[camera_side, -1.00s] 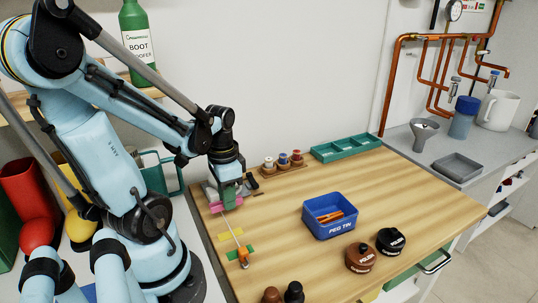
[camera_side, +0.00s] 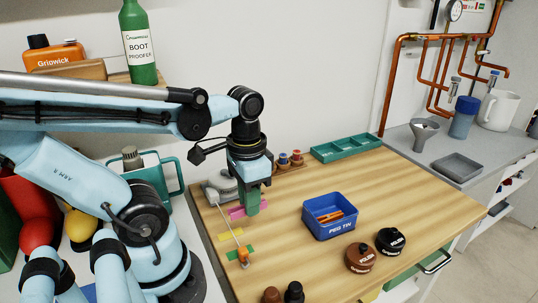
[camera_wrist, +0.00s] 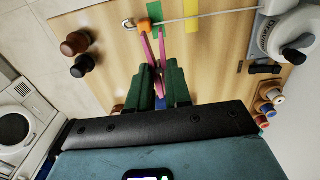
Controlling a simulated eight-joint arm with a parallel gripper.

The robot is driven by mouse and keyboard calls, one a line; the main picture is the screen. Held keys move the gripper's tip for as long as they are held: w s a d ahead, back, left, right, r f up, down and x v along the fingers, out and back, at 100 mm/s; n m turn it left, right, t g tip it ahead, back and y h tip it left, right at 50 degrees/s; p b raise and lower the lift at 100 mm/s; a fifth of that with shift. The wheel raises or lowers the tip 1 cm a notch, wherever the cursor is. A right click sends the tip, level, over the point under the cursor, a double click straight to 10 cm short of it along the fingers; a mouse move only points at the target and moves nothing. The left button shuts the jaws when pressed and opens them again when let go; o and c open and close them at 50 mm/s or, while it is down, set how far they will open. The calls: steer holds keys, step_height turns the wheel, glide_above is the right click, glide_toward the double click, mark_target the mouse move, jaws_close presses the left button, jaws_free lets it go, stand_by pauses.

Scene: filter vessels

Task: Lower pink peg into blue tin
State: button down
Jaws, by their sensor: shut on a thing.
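The pink peg (camera_side: 236,212) is held crosswise between the green fingers of my gripper (camera_side: 252,206), above the left part of the wooden worktop. In the wrist view its two pink arms (camera_wrist: 162,46) stick out past the fingertips (camera_wrist: 159,82). The blue tin (camera_side: 331,230), labelled PEG TIN, stands upright and open to the right of my gripper, clear of it. Orange pegs (camera_side: 331,216) lie inside it. In the wrist view a bit of blue shows between the fingers; I cannot tell whether it is the tin.
A thin pale line (camera_side: 231,229) runs over yellow and green strips to an orange piece (camera_side: 243,256) at left. Brown (camera_side: 360,257) and black (camera_side: 390,241) containers stand right of the tin. A teal tray (camera_side: 346,147) lies behind. The worktop between gripper and tin looks clear.

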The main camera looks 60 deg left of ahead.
stand_by(0.3)
steer(key=w+r, duration=0.4)
steer(key=w, duration=0.6)
glide_above(323, 214)
steer(key=shift+f, duration=2.45)
steer(key=shift+f, duration=0.1)
steer(key=shift+f, duration=2.2)
steer(key=shift+f, duration=0.25)
